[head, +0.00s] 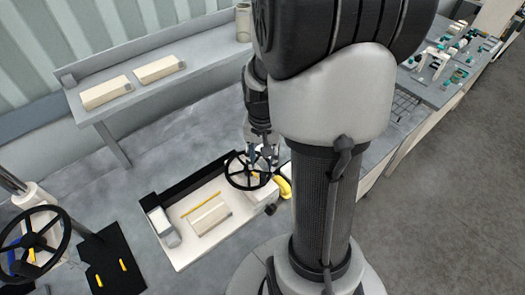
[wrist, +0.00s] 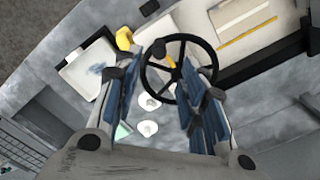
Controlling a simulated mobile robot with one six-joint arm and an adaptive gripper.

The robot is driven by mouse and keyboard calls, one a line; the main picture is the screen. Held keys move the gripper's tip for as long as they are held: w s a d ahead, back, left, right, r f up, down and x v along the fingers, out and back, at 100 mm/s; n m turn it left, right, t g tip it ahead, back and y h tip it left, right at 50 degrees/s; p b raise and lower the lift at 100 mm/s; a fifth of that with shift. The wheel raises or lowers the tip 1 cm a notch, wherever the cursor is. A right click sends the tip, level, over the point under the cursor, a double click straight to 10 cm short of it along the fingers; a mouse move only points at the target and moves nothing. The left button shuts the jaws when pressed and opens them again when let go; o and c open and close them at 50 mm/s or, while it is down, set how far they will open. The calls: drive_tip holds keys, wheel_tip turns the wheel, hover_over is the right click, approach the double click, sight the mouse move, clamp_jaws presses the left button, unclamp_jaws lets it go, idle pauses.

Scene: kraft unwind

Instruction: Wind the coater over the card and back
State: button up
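The coater (head: 184,258) is a low white bench unit on the grey surface, with a black handwheel (head: 227,174) at its right end. A pale card (head: 208,217) lies flat on its bed beside a thin yellow rod (head: 201,204). The wheel also shows in the wrist view (wrist: 182,37), with the card (wrist: 238,12) partly cut off at the top. My gripper (head: 264,156) is at the wheel's right side. In the wrist view my gripper (wrist: 171,66) is open, its blue-padded fingers apart over the wheel. Whether they touch the rim I cannot tell.
A second black handwheel (head: 32,243) stands at the lower left near a black plate (head: 112,262). A shelf (head: 150,92) with two beige boxes is behind. A cluttered bench (head: 445,75) is at the right. A yellow part (head: 284,187) sits by the coater's right end.

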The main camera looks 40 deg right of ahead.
drive_tip(key=shift+r, duration=1.5)
